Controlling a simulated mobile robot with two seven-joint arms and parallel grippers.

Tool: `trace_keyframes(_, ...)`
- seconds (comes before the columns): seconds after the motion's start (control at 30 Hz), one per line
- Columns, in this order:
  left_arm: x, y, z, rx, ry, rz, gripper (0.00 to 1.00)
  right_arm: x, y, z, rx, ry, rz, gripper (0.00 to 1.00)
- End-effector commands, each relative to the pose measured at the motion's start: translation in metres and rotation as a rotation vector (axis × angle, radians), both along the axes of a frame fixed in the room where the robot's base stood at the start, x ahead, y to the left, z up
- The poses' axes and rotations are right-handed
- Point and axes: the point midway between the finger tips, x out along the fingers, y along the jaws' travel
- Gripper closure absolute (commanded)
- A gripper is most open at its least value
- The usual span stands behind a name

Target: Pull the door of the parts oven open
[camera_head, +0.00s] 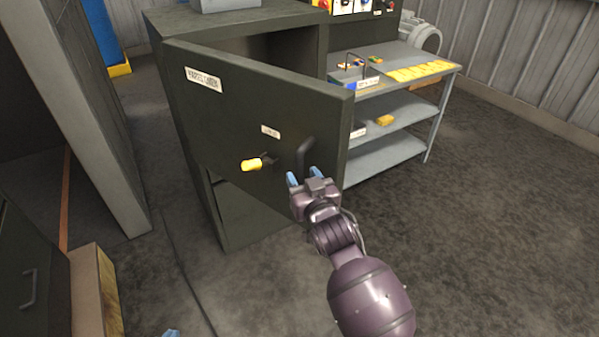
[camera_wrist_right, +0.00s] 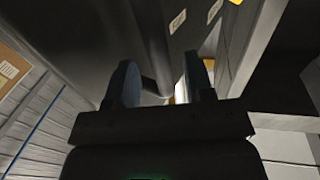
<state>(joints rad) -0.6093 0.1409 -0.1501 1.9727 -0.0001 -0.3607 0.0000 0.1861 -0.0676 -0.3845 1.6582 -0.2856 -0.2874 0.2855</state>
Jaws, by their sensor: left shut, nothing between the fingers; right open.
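The dark grey oven door (camera_head: 225,110) stands swung out from its cabinet (camera_head: 255,22), with the dark inside showing behind its top edge. Its black bar handle (camera_head: 303,153) is near the free right edge. My right gripper (camera_head: 305,178) is open at the lower end of the handle. In the right wrist view the handle (camera_wrist_right: 155,60) runs down between the open fingers of my right gripper (camera_wrist_right: 163,85); whether they touch it I cannot tell. Only a blue tip of my left gripper (camera_head: 171,333) shows at the bottom edge, shut and away from the door.
A yellow-handled latch (camera_head: 252,164) sticks out from the door left of the handle. A grey shelf unit (camera_head: 395,150) with yellow parts stands right of the cabinet. A wooden block (camera_head: 95,290) is at lower left. The floor at right is clear.

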Motion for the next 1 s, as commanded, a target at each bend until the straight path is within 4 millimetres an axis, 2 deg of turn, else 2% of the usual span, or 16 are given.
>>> trace_keyframes(0.2, 0.001, 0.0, -0.002, 0.0, -0.002, 0.0, 1.0, -0.037, -0.015, -0.001, 0.0, 0.0, 0.0, 0.52)
trace_keyframes(0.43, 0.001, 0.0, -0.003, 0.0, -0.004, 0.0, 1.0, -0.065, -0.025, 0.0, 0.0, -0.002, 0.001, 0.52)
trace_keyframes(0.6, 0.002, 0.0, -0.003, 0.0, -0.004, 0.0, 1.0, -0.074, -0.028, 0.001, 0.0, -0.003, 0.002, 0.52)
trace_keyframes(0.87, 0.002, 0.0, -0.002, 0.001, -0.005, -0.001, 1.0, -0.075, -0.028, 0.001, 0.0, -0.003, 0.002, 0.52)
trace_keyframes(0.9, 0.002, 0.0, -0.002, 0.001, -0.005, -0.001, 1.0, -0.074, -0.028, 0.001, 0.0, -0.003, 0.002, 0.53)
trace_keyframes(1.0, 0.002, 0.0, -0.002, 0.001, -0.006, -0.001, 1.0, -0.076, -0.031, -0.003, -0.002, 0.005, -0.003, 0.69)
